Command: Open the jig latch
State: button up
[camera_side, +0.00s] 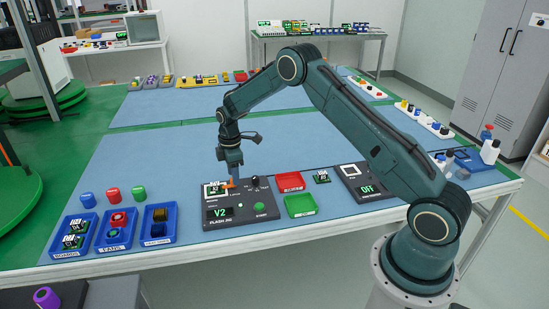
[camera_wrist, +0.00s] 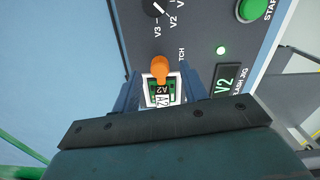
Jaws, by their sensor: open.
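The dark flash jig (camera_side: 243,207) stands near the front edge of the blue table; its display reads V2. Its orange latch (camera_side: 231,183) also shows in the wrist view (camera_wrist: 160,68), over the top edge of a green and white board marked A2 (camera_wrist: 163,97) in the jig. My gripper (camera_side: 232,173) points down just above the latch. In the wrist view my gripper (camera_wrist: 160,87) is open, its fingers on either side of the board and latch. I cannot tell whether they touch anything. My gripper body hides the lower part of the jig there.
A red tray (camera_side: 290,188), a green tray (camera_side: 314,211) and an OFF box (camera_side: 370,198) are to the right. Blue bins (camera_side: 115,246) are left. Table behind is mostly clear.

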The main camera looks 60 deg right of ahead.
jog(key=shift+f, duration=0.75)
grip_shut()
